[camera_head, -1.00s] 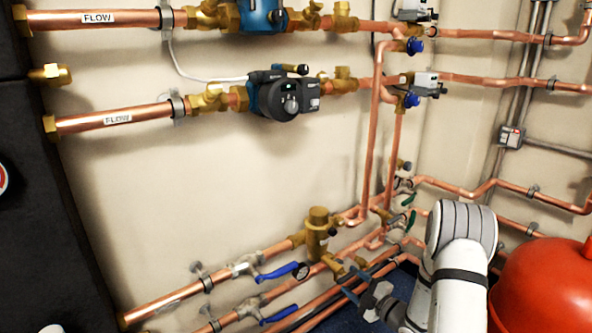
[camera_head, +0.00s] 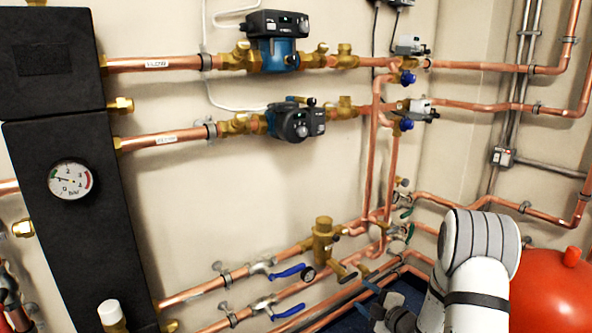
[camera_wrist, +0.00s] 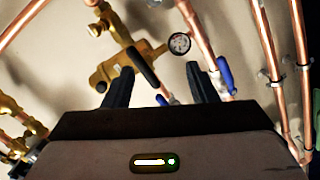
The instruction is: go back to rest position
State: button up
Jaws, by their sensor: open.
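My gripper (camera_wrist: 158,82) is open in the wrist view, its two dark fingers apart with nothing held between them. Beyond the fingers are a brass valve body (camera_wrist: 118,62), a small round gauge (camera_wrist: 180,43) and a blue lever (camera_wrist: 226,76). I cannot tell the exact gap to them. In the head view my gripper (camera_head: 370,290) is small and dark at the bottom, below and right of the brass valve (camera_head: 323,240). My white arm stands folded at the lower right.
A red tank (camera_head: 550,292) is right of my arm. Copper pipes (camera_head: 330,286) with blue-handled valves (camera_head: 288,271) run along the lower wall. Two pumps (camera_head: 277,45) (camera_head: 297,122) sit on the upper pipes. A black panel with a pressure gauge (camera_head: 70,180) stands left. The middle wall is bare.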

jog(key=s+d+r+m+g+h+p, duration=0.1)
jog(key=s+r+m+g+h+p, duration=0.15)
jog(key=r+m+h+p, duration=0.85)
jog(key=s+d+r+n+g+y+p, duration=0.15)
jog(key=s+r+y+p, duration=0.35)
jog(key=r, duration=1.3)
jog(key=s+a+r+m+g+h+p, duration=0.1)
jog(key=s+a+r+m+g+p, duration=0.2)
jog(key=s+r+p, duration=0.5)
jog(key=s+a+r+m+g+h+p, duration=0.1)
jog(key=s+a+r+m+g+p, duration=0.3)
jog(key=s+r+p, duration=0.5)
jog(key=s+r+m, duration=0.2)
jog(key=s+r, duration=0.2)
jog(key=s, duration=0.5)
jog(key=shift+r, duration=0.3)
